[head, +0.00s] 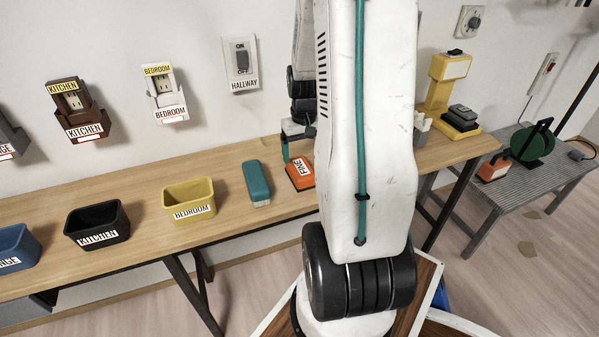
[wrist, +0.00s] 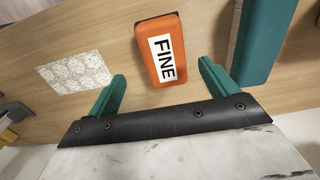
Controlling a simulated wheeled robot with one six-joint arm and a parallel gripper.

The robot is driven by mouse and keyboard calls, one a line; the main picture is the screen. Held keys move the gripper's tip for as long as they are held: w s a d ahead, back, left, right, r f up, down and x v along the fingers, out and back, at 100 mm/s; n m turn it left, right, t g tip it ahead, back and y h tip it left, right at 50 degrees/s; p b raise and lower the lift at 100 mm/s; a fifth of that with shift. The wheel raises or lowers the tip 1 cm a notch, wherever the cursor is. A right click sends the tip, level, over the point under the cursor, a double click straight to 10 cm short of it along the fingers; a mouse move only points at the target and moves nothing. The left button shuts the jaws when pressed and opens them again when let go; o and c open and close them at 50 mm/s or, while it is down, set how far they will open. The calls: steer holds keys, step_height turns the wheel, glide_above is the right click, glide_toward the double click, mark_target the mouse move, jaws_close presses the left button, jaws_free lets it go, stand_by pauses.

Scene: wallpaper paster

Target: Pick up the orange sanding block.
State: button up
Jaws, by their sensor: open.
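The orange sanding block (head: 300,174) lies on the wooden bench, partly behind my arm in the head view. It has a white label reading FINE, and in the wrist view the block (wrist: 183,69) lies just beyond the fingertips, nearer the right finger. My gripper (wrist: 163,75) has two teal fingers spread apart with nothing between them. In the head view only part of the gripper shows, with a teal finger beside the block. I cannot tell how high the fingers are above the bench.
A teal block-shaped tool (head: 257,183) lies left of the sanding block, and a yellow bin (head: 189,202) stands beyond it. A black bin (head: 97,226) and a blue bin (head: 14,248) stand further left. A pale patterned patch (wrist: 75,73) lies on the bench, left in the wrist view.

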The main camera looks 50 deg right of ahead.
mark_target(301, 167)
steer(key=f, duration=0.7)
steer(key=shift+w+a+f, duration=0.15)
steer(key=shift+w+f, duration=0.1)
steer(key=shift+w, duration=0.05)
steer(key=c, duration=1.2)
steer(key=shift+r, duration=0.15)
